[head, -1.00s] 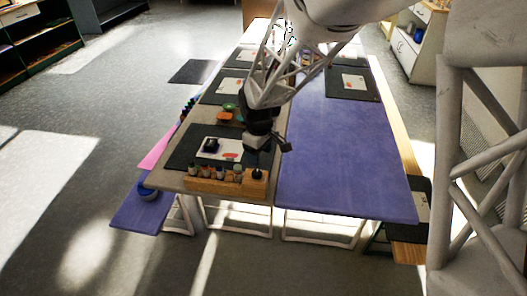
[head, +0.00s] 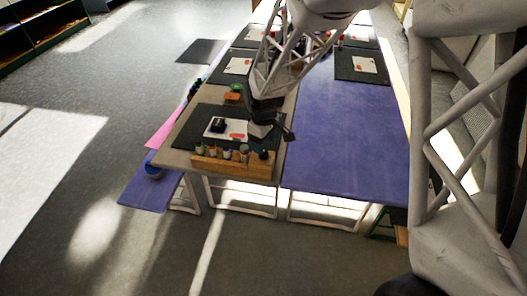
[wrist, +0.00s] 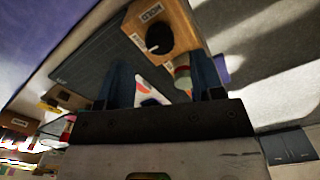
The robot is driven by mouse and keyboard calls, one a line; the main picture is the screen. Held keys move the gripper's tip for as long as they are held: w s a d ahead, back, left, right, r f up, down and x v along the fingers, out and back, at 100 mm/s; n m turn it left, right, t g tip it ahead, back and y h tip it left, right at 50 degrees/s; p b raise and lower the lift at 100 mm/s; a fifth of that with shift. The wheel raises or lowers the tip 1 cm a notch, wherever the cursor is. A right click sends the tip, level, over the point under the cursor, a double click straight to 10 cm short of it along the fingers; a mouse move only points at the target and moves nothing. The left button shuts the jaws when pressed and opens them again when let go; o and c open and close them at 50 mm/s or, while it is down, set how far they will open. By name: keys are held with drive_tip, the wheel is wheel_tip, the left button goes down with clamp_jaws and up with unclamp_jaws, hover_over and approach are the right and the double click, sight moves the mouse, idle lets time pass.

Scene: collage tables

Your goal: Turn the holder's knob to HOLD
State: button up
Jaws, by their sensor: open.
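The wooden holder (head: 235,168) stands at the near edge of the table, with several small bottles in its top and a black knob (head: 263,155) at its right end. In the wrist view the holder (wrist: 182,18) shows at the top, and the round black knob (wrist: 160,38) has a pale mark on its edge. A small white label by the knob appears to read HOLD; another label is too small to read. My gripper (head: 272,131) is above and just behind the knob end. In the wrist view its dark blue fingers (wrist: 162,68) are apart, with the knob beyond their tips, not between them.
A dark mat (head: 190,128) with a white card and a black item lies behind the holder. Small orange and green items (head: 233,93) are farther back. A purple table (head: 345,140) on the right has a clear near part. Open floor lies left and in front.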

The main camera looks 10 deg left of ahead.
sight(264, 155)
drive_tip(key=shift+f, duration=2.4)
drive_tip(key=c, duration=0.9)
